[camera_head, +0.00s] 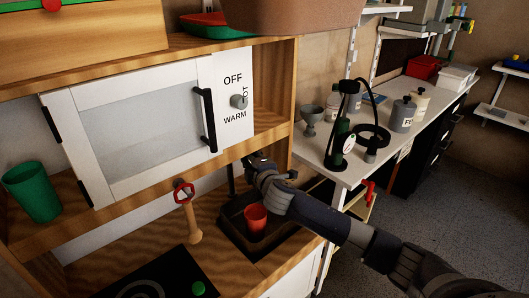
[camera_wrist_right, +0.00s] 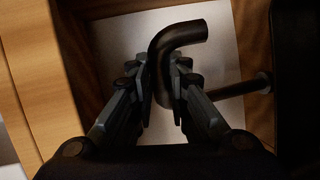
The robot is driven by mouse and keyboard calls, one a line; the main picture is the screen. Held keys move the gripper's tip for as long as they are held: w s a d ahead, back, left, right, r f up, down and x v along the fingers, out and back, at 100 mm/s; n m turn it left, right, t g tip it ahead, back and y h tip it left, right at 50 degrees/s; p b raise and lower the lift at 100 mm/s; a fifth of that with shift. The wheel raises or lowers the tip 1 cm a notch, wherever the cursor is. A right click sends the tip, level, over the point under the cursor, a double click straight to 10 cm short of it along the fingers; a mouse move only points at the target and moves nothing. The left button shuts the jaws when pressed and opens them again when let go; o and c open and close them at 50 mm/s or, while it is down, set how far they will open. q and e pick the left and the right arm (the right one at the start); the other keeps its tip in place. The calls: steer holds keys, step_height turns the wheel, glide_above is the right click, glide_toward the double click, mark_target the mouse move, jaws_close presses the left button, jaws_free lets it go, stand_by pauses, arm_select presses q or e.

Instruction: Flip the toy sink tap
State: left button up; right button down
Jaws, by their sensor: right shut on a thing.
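The toy sink tap (camera_wrist_right: 182,36) is a black, curved spout, seen close up in the right wrist view. My right gripper (camera_wrist_right: 160,80) has its two fingers on either side of the tap and is shut on it. In the head view my right gripper (camera_head: 254,160) reaches in from the right, under the wooden shelf and above the dark sink basin (camera_head: 231,221). There the gripper mostly hides the tap. A red cup (camera_head: 256,217) stands in the basin below my wrist. My left gripper is not in view.
The white microwave door (camera_head: 143,130) and knob panel (camera_head: 233,92) are just above the gripper. A wooden tool with a red end (camera_head: 190,213) is left of the sink. A green cup (camera_head: 33,192) stands further left. A white workbench (camera_head: 349,165) stands behind on the right.

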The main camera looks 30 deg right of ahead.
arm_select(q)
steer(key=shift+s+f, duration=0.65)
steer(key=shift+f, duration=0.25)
arm_select(e)
steer(key=a+m+g+h, duration=0.1)
steer(key=m+h, duration=0.1)
steer(key=s+a+m+g+h, duration=0.1)
steer(key=m+h, duration=0.1)
steer(key=h, duration=0.1)
steer(key=s+a+m+g+h, duration=0.1)
steer(key=m+h, duration=0.1)
steer(key=shift+a+f+g+h, duration=0.1)
steer(key=shift+a+g+h, duration=0.15)
steer(key=shift+g+h, duration=0.15)
steer(key=c, duration=1.5)
jaws_free()
steer(key=shift+c, duration=0.2)
steer(key=v, duration=1.2)
